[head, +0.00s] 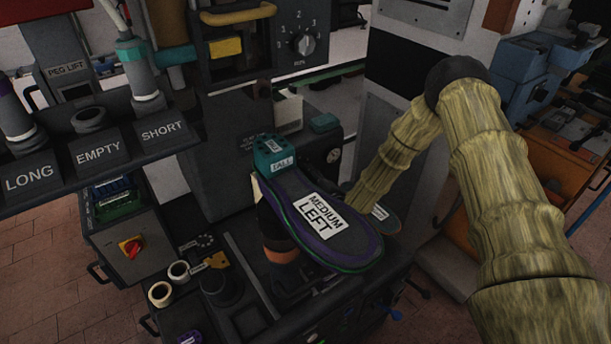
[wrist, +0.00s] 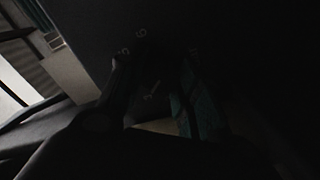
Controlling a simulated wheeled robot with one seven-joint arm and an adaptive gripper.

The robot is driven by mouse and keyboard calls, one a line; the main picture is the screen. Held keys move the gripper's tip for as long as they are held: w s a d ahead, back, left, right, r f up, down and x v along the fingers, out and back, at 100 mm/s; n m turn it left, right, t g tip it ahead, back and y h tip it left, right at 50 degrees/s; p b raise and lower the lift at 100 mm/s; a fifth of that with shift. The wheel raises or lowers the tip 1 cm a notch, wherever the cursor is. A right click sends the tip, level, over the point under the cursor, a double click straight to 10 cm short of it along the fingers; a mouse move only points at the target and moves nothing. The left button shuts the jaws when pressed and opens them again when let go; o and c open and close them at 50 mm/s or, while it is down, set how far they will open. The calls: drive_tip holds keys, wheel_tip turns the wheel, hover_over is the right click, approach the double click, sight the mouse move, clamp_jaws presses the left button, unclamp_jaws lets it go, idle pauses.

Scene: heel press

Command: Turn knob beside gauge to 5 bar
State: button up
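A small round gauge (head: 334,156) shows on the grey machine box behind the shoe in the head view; its reading is too small to tell. My arm reaches down behind the shoe there, and its gripper is hidden. In the very dark wrist view, my gripper (wrist: 155,85) has its two fingers apart, one on each side of a dark area. Pale digits and marks (wrist: 141,34) of a dial show just beyond the fingertips. The knob itself is too dark to make out, and I cannot tell whether the fingers touch it.
A shoe labelled MEDIUM LEFT (head: 321,216) stands in front of my arm's end. A teal block (head: 274,157) sits at its heel. A different numbered knob (head: 303,44) is on the upper panel. A rack (head: 98,153) of labelled holders is at left.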

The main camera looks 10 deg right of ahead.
drive_tip(key=shift+m+b, duration=0.3)
drive_tip(key=shift+b, duration=0.05)
drive_tip(key=shift+c, duration=0.2)
drive_tip(key=shift+d+m+b, duration=0.1)
drive_tip(key=shift+m+b, duration=4.65)
drive_tip(key=shift+m, duration=2.85)
drive_tip(key=o, duration=1)
drive_tip(key=shift+o, duration=0.2)
